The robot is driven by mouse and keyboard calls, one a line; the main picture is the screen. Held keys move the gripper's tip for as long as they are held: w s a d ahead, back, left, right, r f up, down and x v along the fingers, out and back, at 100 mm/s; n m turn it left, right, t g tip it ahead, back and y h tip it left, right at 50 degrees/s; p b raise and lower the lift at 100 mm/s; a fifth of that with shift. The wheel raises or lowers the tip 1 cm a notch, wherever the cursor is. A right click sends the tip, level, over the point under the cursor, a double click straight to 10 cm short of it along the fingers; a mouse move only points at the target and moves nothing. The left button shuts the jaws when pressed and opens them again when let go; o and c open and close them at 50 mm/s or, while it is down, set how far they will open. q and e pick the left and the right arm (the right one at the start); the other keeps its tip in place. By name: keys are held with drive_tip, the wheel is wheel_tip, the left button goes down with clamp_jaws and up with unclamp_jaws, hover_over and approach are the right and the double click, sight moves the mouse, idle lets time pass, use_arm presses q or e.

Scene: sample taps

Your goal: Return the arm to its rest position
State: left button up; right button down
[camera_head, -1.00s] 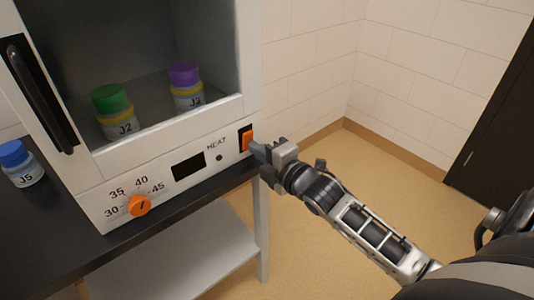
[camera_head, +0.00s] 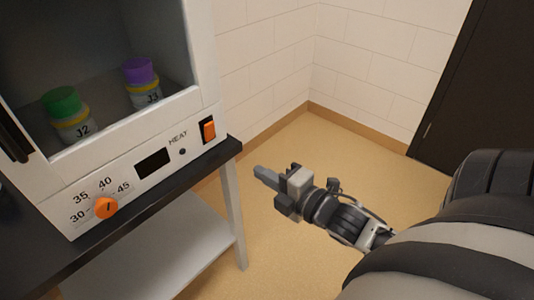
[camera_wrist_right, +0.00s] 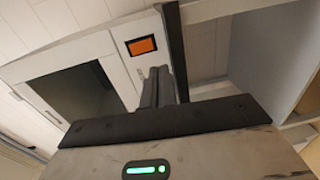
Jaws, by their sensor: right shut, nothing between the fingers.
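My right gripper (camera_head: 265,176) is shut and empty in the head view. It hangs in open air to the right of the table's edge, apart from the incubator. Its closed fingers (camera_wrist_right: 158,86) also show in the right wrist view, below the orange switch (camera_wrist_right: 142,46) in the picture. My left gripper is in neither view.
The white incubator (camera_head: 180,160) stands on a black table (camera_head: 215,155), with an orange switch (camera_head: 209,129) and orange dial (camera_head: 106,208). Inside stand a green-capped jar (camera_head: 68,112) and a purple-capped jar (camera_head: 142,85). The floor (camera_head: 330,160) to the right is clear.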

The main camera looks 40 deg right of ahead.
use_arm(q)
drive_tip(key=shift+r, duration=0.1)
use_arm(e)
drive_tip(key=shift+s, duration=0.2)
idle(0.4)
